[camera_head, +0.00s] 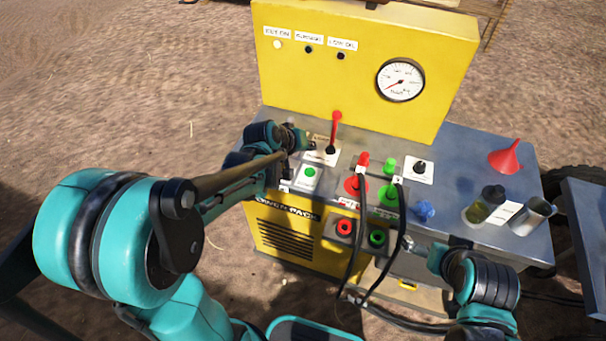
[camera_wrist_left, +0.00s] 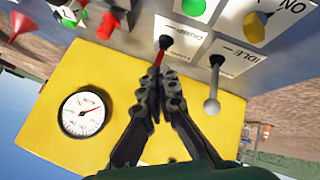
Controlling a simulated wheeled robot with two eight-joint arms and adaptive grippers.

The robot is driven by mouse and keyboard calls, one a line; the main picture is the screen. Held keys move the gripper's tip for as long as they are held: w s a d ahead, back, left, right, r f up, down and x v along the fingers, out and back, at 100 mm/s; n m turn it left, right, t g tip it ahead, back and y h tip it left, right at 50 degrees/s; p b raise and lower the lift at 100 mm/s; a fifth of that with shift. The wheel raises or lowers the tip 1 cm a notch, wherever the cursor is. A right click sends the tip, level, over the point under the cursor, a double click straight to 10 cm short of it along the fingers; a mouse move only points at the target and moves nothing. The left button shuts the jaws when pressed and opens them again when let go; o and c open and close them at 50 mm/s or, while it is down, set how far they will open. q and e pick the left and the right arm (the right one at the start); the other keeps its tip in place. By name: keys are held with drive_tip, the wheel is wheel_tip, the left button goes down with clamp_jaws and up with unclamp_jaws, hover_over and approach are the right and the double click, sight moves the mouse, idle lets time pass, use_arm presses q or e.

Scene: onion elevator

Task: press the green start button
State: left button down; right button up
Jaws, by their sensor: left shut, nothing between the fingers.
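The green start button (camera_head: 310,172) sits on a white plate on the grey panel, with my left arm close on its left. In the left wrist view the green button (camera_wrist_left: 193,7) is at the top edge, on a white plate. My left gripper (camera_head: 308,142) is shut and empty above the panel, behind the button in the head view. In the wrist view its fingertips (camera_wrist_left: 158,70) meet in front of the red lever (camera_wrist_left: 157,56); I cannot tell whether they touch it. My right arm shows at the lower right; its fingers are not clear.
The red lever (camera_head: 336,131) stands close beside my left gripper. A yellow box with a gauge (camera_head: 400,80) rises behind. Red and green connectors with black cables (camera_head: 353,253) fill the middle. A red funnel (camera_head: 506,158), a jar (camera_head: 484,205) and a metal cup (camera_head: 535,217) stand right.

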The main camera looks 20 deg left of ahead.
sight(308, 172)
use_arm(q)
drive_tip(key=shift+w+a+f, duration=0.35)
drive_tip(key=shift+w+f, duration=0.3)
drive_tip(key=shift+w, duration=0.05)
use_arm(e)
drive_tip(key=shift+s+a, duration=0.2)
drive_tip(key=shift+s, duration=0.2)
use_arm(q)
drive_tip(key=shift+f, duration=0.1)
use_arm(e)
drive_tip(key=shift+f, duration=0.1)
use_arm(q)
wheel_tip(308, 172, down, 9)
drive_tip(key=b, duration=0.7)
drive_tip(key=shift+r, duration=0.2)
use_arm(e)
wheel_tip(308, 172, down, 7)
use_arm(q)
drive_tip(key=shift+f+b, duration=0.45)
use_arm(e)
drive_tip(key=shift+f, duration=0.4)
